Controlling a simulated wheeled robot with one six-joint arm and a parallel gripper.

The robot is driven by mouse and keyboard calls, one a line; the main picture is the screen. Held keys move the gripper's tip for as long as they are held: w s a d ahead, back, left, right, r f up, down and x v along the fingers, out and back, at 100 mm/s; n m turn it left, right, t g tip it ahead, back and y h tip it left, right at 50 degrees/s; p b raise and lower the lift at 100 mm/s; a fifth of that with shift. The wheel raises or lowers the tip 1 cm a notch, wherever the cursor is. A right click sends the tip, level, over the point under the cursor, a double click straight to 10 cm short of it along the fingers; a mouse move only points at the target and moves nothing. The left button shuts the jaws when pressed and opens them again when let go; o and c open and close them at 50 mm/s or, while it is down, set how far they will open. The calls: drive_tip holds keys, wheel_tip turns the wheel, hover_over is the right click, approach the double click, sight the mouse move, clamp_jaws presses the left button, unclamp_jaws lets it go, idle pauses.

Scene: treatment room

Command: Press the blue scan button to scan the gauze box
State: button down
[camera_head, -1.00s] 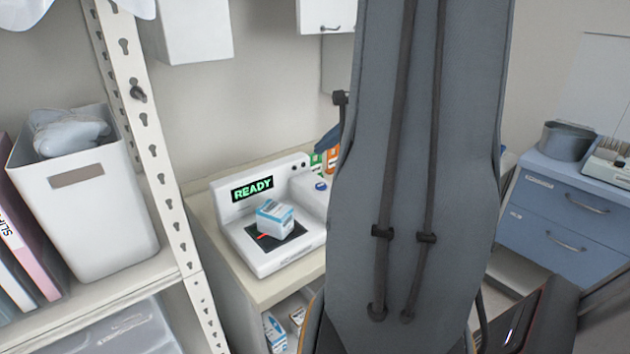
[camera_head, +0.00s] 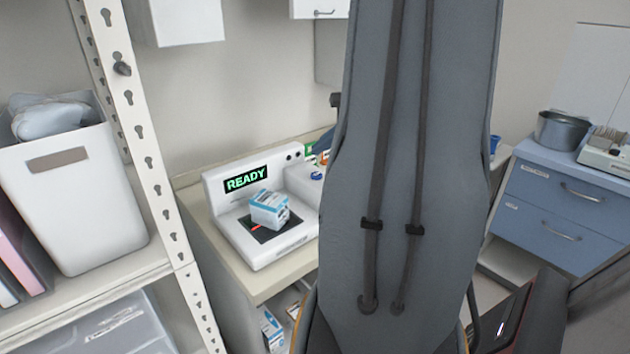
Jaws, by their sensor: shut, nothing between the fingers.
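The white scanner (camera_head: 222,207) stands on a counter, and its screen (camera_head: 246,179) reads READY in green. The white and blue gauze box (camera_head: 268,209) sits on the scanner's dark plate, with a red light line beside it. The blue scan button (camera_head: 316,176) shows on the raised right part of the scanner, close to the left edge of my arm. My grey arm link fills the middle of the picture and covers what lies right of the button. My gripper is hidden behind it.
A white shelf upright (camera_head: 146,160) and a white bin (camera_head: 75,205) stand at the left. More boxes (camera_head: 272,330) lie on a shelf below the counter (camera_head: 262,284). A blue drawer cabinet (camera_head: 555,205) with a metal pot (camera_head: 562,131) stands at the right.

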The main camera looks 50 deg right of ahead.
sight(320, 176)
drive_tip(key=shift+f+b, duration=1.5)
drive_tip(key=shift+f, duration=0.7)
drive_tip(key=shift+f, duration=0.1)
drive_tip(key=shift+f+b, duration=0.3)
drive_tip(key=shift+b, duration=0.1)
drive_tip(key=shift+f+b, duration=0.4)
idle(0.7)
idle(0.4)
drive_tip(key=shift+r+p, duration=0.65)
drive_tip(key=shift+r, duration=0.2)
drive_tip(key=shift+r+p, duration=1.95)
drive_tip(key=shift+r, duration=0.6)
